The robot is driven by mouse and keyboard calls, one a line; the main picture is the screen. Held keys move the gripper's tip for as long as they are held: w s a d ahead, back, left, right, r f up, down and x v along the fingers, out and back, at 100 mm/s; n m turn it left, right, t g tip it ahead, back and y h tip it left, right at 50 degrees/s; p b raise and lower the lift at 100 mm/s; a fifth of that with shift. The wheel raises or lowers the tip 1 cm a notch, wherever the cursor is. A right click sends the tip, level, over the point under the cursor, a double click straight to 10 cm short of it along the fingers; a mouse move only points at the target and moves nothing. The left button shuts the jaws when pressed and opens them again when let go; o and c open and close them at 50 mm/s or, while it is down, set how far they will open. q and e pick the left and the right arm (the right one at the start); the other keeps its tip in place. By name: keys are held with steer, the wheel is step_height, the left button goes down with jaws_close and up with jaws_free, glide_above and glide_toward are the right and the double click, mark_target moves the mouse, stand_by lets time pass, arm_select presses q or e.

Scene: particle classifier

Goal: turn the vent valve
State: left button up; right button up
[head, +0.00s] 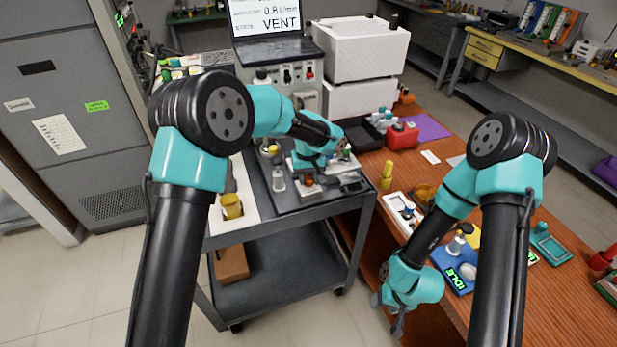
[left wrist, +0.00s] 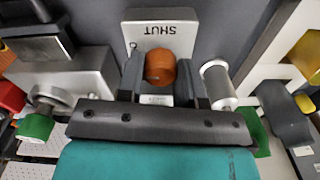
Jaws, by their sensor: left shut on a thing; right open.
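The vent valve appears as a round orange-brown knob (left wrist: 160,70) on a grey plate (left wrist: 160,28) marked SHUT, which reads upside down in the left wrist view. A small pale label (left wrist: 157,99) sits on the opposite side of the knob and is too small to read. My left gripper (head: 309,175) is shut on the knob, with one finger on each side. In the head view only a little of the knob (head: 308,182) shows below the gripper. My right gripper (head: 397,322) is open and empty, low beside the wooden bench's left edge.
The knob is on a dark grey cart (head: 285,232) with several fittings close around it. A white-capped cylinder (left wrist: 218,84) stands right beside my left gripper. The screen (head: 268,18) reads VENT. A blue device (head: 455,277) marked IDLE is on the wooden bench (head: 565,310).

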arm_select(q)
steer(key=m, duration=0.4)
steer(key=shift+m, duration=0.3)
steer(key=m, duration=0.4)
steer(key=shift+m, duration=0.3)
steer(key=m, duration=0.4)
steer(key=shift+m, duration=2.2)
steer(key=o, duration=0.9)
